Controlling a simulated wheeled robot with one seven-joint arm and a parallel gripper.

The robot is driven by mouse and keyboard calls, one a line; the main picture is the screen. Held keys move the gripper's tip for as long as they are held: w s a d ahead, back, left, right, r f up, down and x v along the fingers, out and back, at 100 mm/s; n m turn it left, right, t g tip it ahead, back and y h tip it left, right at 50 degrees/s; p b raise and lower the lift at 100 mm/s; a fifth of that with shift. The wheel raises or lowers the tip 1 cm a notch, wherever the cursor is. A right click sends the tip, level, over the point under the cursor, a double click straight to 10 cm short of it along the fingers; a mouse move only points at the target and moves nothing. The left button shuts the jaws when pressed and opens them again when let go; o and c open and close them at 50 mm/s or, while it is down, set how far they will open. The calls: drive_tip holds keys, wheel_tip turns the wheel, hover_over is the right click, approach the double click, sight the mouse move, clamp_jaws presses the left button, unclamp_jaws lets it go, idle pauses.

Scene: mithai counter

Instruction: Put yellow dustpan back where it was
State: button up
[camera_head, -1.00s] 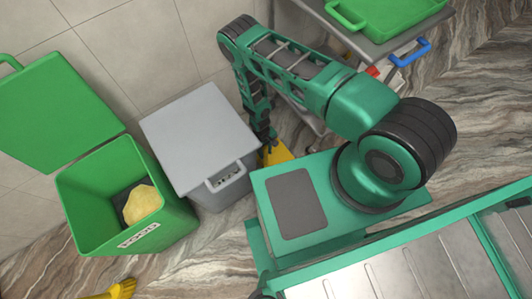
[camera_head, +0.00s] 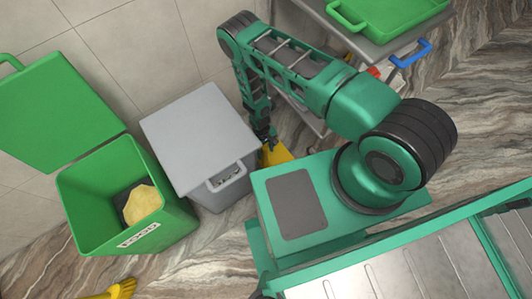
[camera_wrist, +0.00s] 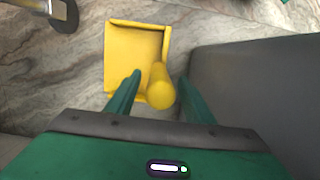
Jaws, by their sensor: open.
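The yellow dustpan (camera_wrist: 132,48) lies on the marbled floor in the wrist view, with its round handle end (camera_wrist: 160,92) toward me. My gripper (camera_wrist: 160,85) is open, with one green finger on each side of the handle. I cannot tell whether either finger touches it. In the head view the dustpan (camera_head: 277,154) shows only in part, on the floor between the grey bin and my base. My gripper (camera_head: 266,140) reaches down to it there.
A grey lidded bin (camera_head: 200,140) stands close beside my gripper. An open green bin (camera_head: 130,200) with something pale yellow inside is left of it. A trolley (camera_head: 385,45) with a green tray is at upper right. A yellow object (camera_head: 110,291) lies at lower left.

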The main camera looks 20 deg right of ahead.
drive_tip(key=r, duration=0.3)
drive_tip(key=w+r, duration=0.1)
drive_tip(key=r, duration=0.5)
drive_tip(key=shift+w+a+r, duration=0.2)
drive_tip(key=shift+r, duration=0.1)
